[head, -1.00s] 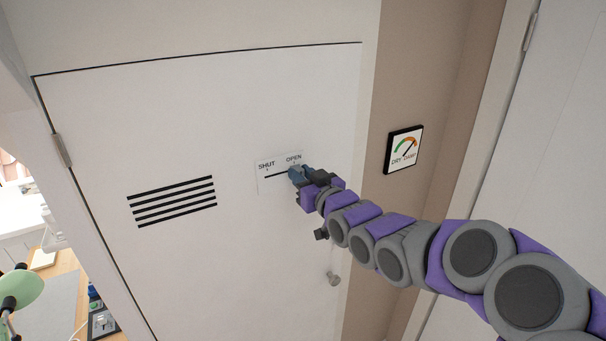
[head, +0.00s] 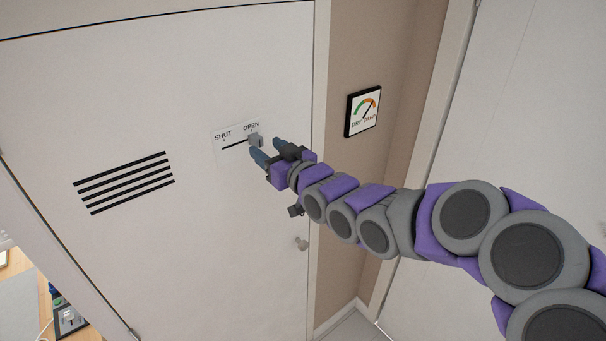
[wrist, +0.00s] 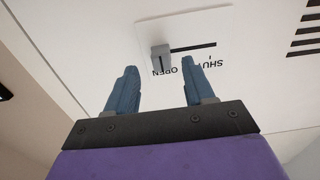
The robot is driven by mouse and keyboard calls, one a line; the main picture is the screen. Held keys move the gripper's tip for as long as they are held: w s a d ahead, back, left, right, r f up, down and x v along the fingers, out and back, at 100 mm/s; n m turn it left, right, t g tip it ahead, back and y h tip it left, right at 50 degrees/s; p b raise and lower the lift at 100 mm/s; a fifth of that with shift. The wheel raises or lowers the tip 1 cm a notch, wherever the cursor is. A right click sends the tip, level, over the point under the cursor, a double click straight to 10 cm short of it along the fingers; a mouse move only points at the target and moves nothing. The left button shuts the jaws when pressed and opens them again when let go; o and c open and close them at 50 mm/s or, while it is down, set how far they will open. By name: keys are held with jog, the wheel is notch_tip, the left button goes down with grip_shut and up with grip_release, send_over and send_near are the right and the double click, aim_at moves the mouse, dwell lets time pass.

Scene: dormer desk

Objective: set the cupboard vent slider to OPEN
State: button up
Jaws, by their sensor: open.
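The vent slider's grey knob (head: 255,140) sits at the OPEN end of its dark slot on a white label plate (head: 223,152) on the cupboard door. In the wrist view the picture is turned over, and the knob (wrist: 160,57) stands at the slot's end by the word OPEN. My gripper (head: 268,153) is open just to the lower right of the knob in the head view. In the wrist view its blue fingers (wrist: 160,78) are apart and empty, with the knob beyond their tips and a gap between.
The white cupboard door (head: 150,240) has a slotted vent (head: 125,183) left of the plate and a round door knob (head: 301,243) below. A DRY/DAMP gauge (head: 363,110) hangs on the beige wall at right. A desk (head: 60,310) shows at lower left.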

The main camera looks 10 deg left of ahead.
jog(key=b+v, duration=0.1)
jog(key=v, duration=1.3)
jog(key=shift+w+d, duration=0.2)
